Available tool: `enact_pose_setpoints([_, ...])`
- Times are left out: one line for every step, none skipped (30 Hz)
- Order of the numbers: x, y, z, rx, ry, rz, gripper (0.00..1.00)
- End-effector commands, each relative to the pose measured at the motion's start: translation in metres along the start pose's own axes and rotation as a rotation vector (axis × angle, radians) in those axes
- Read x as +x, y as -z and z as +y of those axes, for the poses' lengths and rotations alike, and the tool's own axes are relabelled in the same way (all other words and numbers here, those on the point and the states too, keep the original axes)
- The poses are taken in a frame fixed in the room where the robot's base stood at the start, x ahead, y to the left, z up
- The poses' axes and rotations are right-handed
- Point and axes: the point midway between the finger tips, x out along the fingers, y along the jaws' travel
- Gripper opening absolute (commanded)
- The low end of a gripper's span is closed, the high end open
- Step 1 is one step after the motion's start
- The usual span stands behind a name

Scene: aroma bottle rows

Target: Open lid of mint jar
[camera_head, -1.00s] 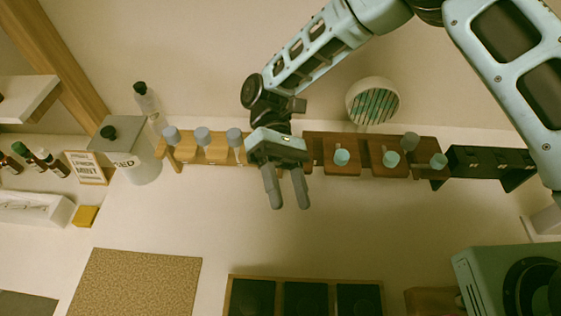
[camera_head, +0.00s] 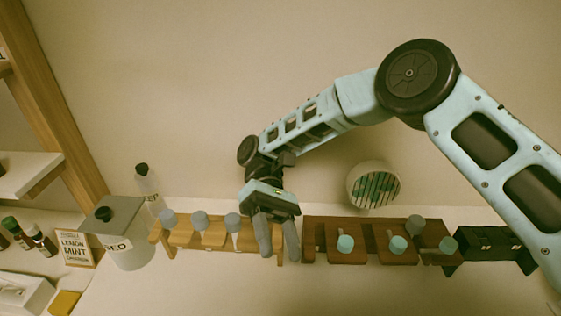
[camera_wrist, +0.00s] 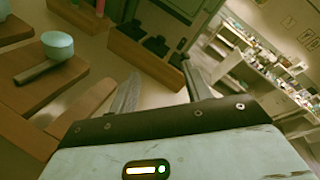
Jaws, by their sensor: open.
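No jar in view is readably marked as mint. A grey-lidded white jar (camera_head: 128,252) with partly hidden lettering stands at the left of the racks, its lid closed with a black knob. A small sign (camera_head: 75,248) left of it reads "LEMON MINT". My gripper (camera_head: 279,255) is open and empty, fingers pointing down, between the light and dark wood racks and well right of the jar. In the wrist view my two fingers (camera_wrist: 160,78) are spread with nothing between them. The jar is not seen there.
A light wood rack (camera_head: 188,238) and a dark wood rack (camera_head: 318,232) hold capped pieces. A clear black-capped bottle (camera_head: 147,184) stands behind the jar. A striped round object (camera_head: 374,187) is behind the dark rack. A black rack (camera_head: 486,241) is at right. Small bottles (camera_head: 40,240) stand far left.

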Motion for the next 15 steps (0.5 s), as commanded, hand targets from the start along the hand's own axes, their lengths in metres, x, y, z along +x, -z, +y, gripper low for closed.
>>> enact_pose_setpoints([0.0, 0.0, 0.0, 0.0, -0.001, 0.001, 0.49])
enact_pose_setpoints([0.0, -0.001, -0.001, 0.001, -0.003, 0.003, 0.49])
enact_pose_setpoints([0.001, -0.002, -0.002, 0.003, -0.008, 0.009, 0.49])
enact_pose_setpoints([0.002, -0.003, -0.003, 0.005, -0.014, 0.016, 0.49])
enact_pose_setpoints([0.003, -0.004, -0.004, 0.008, -0.022, 0.025, 0.49])
enact_pose_setpoints([0.005, -0.007, -0.007, 0.014, -0.038, 0.044, 0.49])
enact_pose_setpoints([0.007, -0.009, -0.009, 0.02, -0.051, 0.061, 0.49])
enact_pose_setpoints([0.009, -0.012, -0.011, 0.026, -0.068, 0.082, 0.49])
enact_pose_setpoints([0.014, -0.017, -0.015, 0.036, -0.094, 0.116, 0.49])
enact_pose_setpoints([0.017, -0.02, -0.017, 0.044, -0.117, 0.146, 0.49])
enact_pose_setpoints([0.021, -0.025, -0.02, 0.053, -0.142, 0.18, 0.49])
enact_pose_setpoints([0.027, -0.03, -0.022, 0.066, -0.174, 0.226, 0.49])
enact_pose_setpoints([0.031, -0.034, -0.023, 0.074, -0.198, 0.261, 0.49])
enact_pose_setpoints([0.035, -0.038, -0.024, 0.082, -0.222, 0.297, 0.49])
enact_pose_setpoints([0.04, -0.043, -0.024, 0.093, -0.253, 0.344, 0.49])
